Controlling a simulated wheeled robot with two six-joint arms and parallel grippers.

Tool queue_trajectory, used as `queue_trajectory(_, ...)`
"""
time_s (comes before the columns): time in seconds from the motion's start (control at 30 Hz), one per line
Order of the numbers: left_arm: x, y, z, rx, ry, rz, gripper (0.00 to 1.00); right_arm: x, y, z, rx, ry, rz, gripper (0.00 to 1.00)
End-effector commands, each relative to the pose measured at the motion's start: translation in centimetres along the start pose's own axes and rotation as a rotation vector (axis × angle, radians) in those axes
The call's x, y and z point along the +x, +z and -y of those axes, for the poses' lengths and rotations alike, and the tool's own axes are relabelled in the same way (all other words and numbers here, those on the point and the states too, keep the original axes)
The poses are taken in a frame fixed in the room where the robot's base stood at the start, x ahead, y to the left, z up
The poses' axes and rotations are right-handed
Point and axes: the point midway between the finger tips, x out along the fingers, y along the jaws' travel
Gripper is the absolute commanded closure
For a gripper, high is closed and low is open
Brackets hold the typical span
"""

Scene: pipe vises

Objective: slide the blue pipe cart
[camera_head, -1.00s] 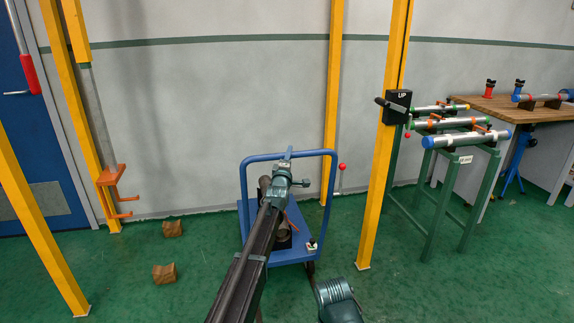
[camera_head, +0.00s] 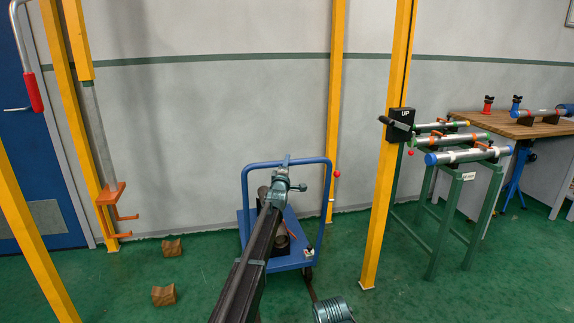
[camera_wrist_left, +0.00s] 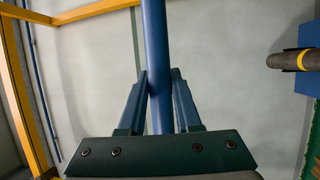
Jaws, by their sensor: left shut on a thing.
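The blue cart (camera_head: 293,263) stands on the green floor in the middle of the head view, with a raised blue tube handle (camera_head: 325,200). Dark round pieces sit on its deck, partly hidden by my left arm. My left gripper (camera_head: 286,163) is at the top rail of the handle. In the left wrist view, its two fingers (camera_wrist_left: 160,90) are shut on the blue tube (camera_wrist_left: 157,50), which runs between them.
Two brown blocks (camera_head: 164,295) lie on the floor left of the cart. Yellow posts (camera_head: 385,160) stand on both sides, with a grey wall behind. A green stand (camera_head: 455,175) holding pipes and a wooden bench (camera_head: 500,122) are at the right.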

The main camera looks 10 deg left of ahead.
Motion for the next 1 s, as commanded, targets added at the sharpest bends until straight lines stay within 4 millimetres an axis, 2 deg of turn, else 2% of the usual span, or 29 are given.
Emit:
queue_trajectory(0.13,0.0,-0.2,0.1,0.000,-0.004,-0.002,1.00,0.0,0.0,0.0,0.000,0.000,0.000,1.00)
queue_trajectory(0.17,0.0,-0.2,0.1,0.000,-0.003,-0.002,0.62,0.0,0.0,0.0,0.000,0.000,0.000,1.00)
queue_trajectory(0.3,0.0,-0.2,0.1,0.000,-0.002,-0.002,0.38,0.0,0.0,0.0,0.000,0.000,0.000,1.00)
queue_trajectory(0.73,-0.6,0.0,0.0,0.000,-0.001,0.000,0.38,0.1,0.0,0.0,0.000,0.000,0.000,1.00)
queue_trajectory(0.87,-1.8,0.0,0.1,0.000,-0.001,0.000,0.38,0.4,0.0,0.0,0.000,0.000,0.000,1.00)
queue_trajectory(1.0,-4.1,-0.1,0.1,0.000,-0.001,-0.001,0.38,0.8,-0.1,0.1,0.000,0.000,0.000,1.00)
